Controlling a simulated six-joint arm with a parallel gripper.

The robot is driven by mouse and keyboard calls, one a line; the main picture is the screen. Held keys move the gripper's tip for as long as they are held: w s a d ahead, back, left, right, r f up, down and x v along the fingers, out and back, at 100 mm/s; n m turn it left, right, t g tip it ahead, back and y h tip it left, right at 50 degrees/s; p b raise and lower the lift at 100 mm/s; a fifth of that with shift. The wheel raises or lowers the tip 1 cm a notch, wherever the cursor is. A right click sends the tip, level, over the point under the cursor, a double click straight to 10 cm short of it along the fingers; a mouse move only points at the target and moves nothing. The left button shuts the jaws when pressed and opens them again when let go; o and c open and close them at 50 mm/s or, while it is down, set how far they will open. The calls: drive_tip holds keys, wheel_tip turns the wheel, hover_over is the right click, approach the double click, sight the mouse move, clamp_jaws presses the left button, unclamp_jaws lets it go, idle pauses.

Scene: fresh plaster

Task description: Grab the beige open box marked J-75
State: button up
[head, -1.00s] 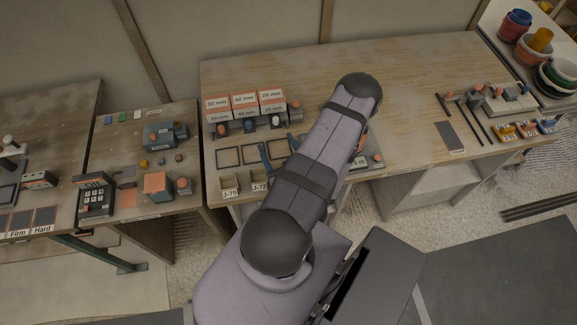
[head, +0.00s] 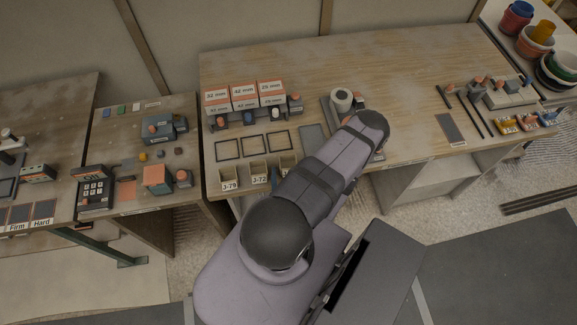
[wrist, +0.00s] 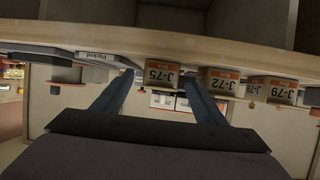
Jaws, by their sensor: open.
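The beige box marked J-75 (wrist: 161,73) appears upside down in the wrist view, between the two blue fingers of my gripper (wrist: 163,88). The fingers are open and spread wider than the box; I cannot tell how much distance is left to it. In the head view, a corner of a third box (head: 287,162), beside J-72, shows past my arm, which hides its label. A blue part of my gripper (head: 274,179) shows at the table's front edge; the rest is hidden.
Beige boxes J-72 (wrist: 221,80) and J-79 (wrist: 273,90) stand close beside J-75 in a row. Behind them lie several dark square frames (head: 253,144). A flat item labelled Packed (wrist: 97,58) is on the other side. The table edge (wrist: 200,42) runs close by.

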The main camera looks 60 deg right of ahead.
sight(289, 171)
drive_tip(key=shift+b+x, duration=0.7)
drive_tip(key=shift+x, duration=1.35)
drive_tip(key=shift+r, duration=0.15)
drive_tip(key=c, duration=1.1)
